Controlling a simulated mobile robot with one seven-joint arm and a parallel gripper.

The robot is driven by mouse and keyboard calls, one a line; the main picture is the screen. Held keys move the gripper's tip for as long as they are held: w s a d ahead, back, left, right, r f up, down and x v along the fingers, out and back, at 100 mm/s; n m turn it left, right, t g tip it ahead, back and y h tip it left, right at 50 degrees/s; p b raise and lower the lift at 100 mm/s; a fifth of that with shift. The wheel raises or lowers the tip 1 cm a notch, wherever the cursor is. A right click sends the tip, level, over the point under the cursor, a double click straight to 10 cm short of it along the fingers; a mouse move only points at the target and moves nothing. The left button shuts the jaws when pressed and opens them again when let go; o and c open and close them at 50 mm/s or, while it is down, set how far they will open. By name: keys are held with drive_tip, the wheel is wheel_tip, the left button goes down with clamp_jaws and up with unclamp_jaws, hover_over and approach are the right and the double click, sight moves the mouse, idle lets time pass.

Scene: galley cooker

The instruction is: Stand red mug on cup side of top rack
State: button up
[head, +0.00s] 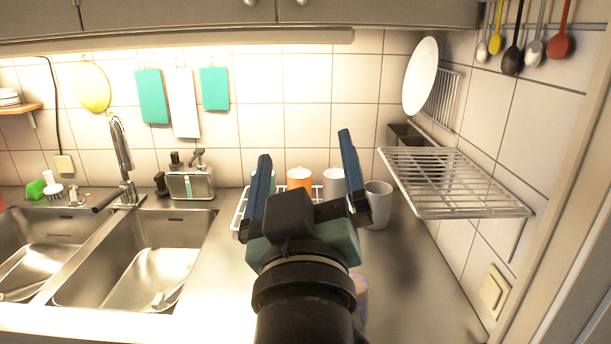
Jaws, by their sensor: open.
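I cannot tell how far the fingers are from the mug. The wire rack (459,183) is fixed to the right wall; its flat shelf is bare. A white plate (421,76) stands upright at its back, by upright wires.
A pale grey mug (335,183) and a grey mug (379,206) stand right of the orange-red one. A white wire tray (238,214) shows beside my gripper. The steel counter (415,275) is clear below the rack. Sinks (140,265) lie left; utensils (513,58) hang upper right.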

drive_tip(key=s+r+m+t, duration=0.2)
drive_tip(key=s+r, duration=0.3)
drive_tip(key=r, duration=0.3)
drive_tip(key=s+r+m+t, duration=0.2)
drive_tip(key=s+r+t, duration=0.2)
drive_tip(key=r, duration=0.4)
drive_tip(key=shift+s, duration=0.9)
